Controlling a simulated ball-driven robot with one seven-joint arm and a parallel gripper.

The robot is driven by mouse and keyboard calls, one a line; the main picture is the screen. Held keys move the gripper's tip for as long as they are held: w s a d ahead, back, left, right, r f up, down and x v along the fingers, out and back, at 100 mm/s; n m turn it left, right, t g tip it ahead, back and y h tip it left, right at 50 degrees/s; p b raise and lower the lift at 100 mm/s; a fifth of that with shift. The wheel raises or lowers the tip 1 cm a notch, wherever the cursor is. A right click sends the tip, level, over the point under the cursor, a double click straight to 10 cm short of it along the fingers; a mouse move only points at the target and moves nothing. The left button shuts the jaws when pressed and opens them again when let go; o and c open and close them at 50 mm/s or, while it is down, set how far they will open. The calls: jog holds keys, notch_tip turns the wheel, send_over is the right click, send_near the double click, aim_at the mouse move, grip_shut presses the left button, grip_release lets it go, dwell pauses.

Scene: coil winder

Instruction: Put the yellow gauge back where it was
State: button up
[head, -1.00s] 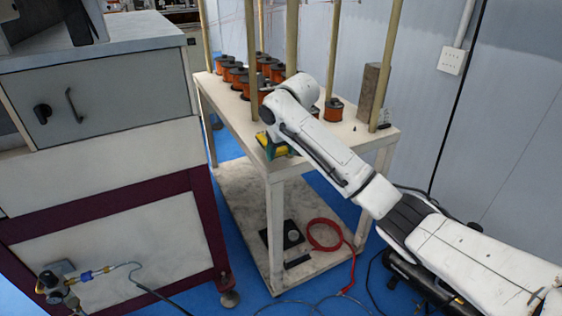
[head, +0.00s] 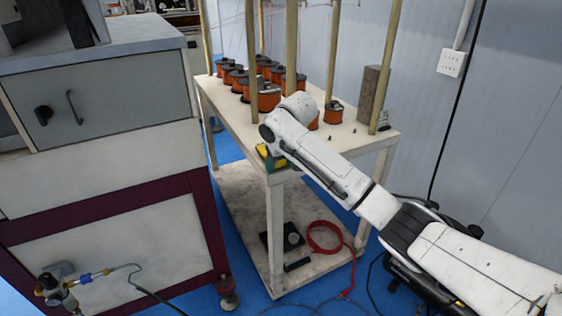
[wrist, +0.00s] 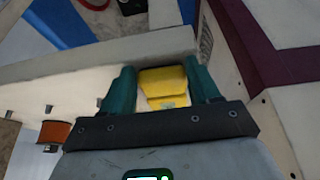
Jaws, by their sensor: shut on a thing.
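The yellow gauge (wrist: 164,86) sits between the two teal fingers of my gripper (wrist: 160,92) in the wrist view. The gripper is shut on it. In the head view the gauge (head: 263,151) shows as a small yellow patch at the near left corner of the white table (head: 228,113). My arm's wrist hides most of my gripper there. The gauge is over or at the table edge; I cannot tell whether it touches the top.
Several orange spools (head: 265,98) stand on the table among upright wooden posts (head: 291,50). A grey block (head: 371,95) stands at the right end. A grey and maroon cabinet (head: 105,95) is close on the left. A red hose (head: 325,238) lies on the lower shelf.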

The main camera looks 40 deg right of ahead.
jog(key=o, duration=1.2)
jog(key=shift+s+f, duration=0.25)
jog(key=shift+f, duration=0.55)
jog(key=shift+o, duration=0.2)
jog(key=shift+a, duration=0.15)
jog(key=shift+w+r, duration=0.15)
jog(key=shift+r, duration=0.3)
jog(key=p+v, duration=0.1)
jog(key=v, duration=1.1)
jog(key=shift+d+r+p, duration=0.2)
jog(key=shift+r+p, duration=0.1)
jog(key=shift+r, duration=0.25)
jog(key=shift+w+f, duration=0.1)
jog(key=shift+w, duration=0.05)
